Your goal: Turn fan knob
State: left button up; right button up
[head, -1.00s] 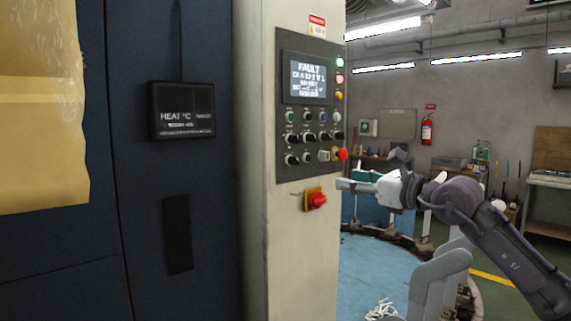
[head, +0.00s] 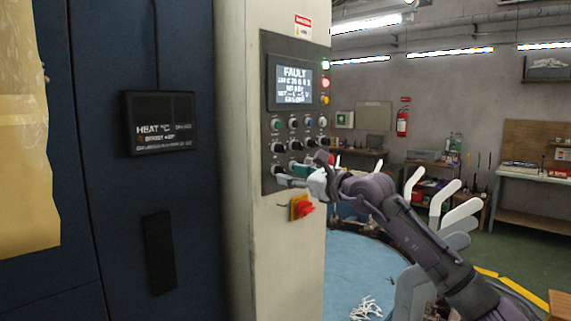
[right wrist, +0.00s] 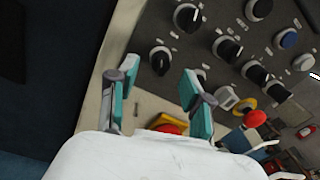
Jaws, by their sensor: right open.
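The dark control panel (head: 283,48) on the pale cabinet carries rows of knobs. Their labels are too small to read, so I cannot tell which is the fan knob. My right gripper (head: 284,177) is at the panel's lower left, open and empty. In the right wrist view its teal fingertips (right wrist: 158,76) stand apart, with a black-and-white knob (right wrist: 160,60) just beyond the gap between them. I cannot tell whether they touch it. Other knobs (right wrist: 187,17) sit higher on the panel. My arm hides part of the lower knob row in the head view. My left gripper is not seen.
A red switch on a yellow plate (head: 302,208) sits just below the gripper. A red mushroom button (right wrist: 255,118) is right of the fingers. The panel's screen (head: 292,85) reads FAULT. A heat display (head: 160,122) hangs on the blue housing at left.

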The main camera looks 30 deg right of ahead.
aim_at(281, 171)
jog(key=shift+p+x, duration=0.4)
jog(key=shift+x, duration=1)
jog(key=shift+c, duration=0.4)
grip_shut()
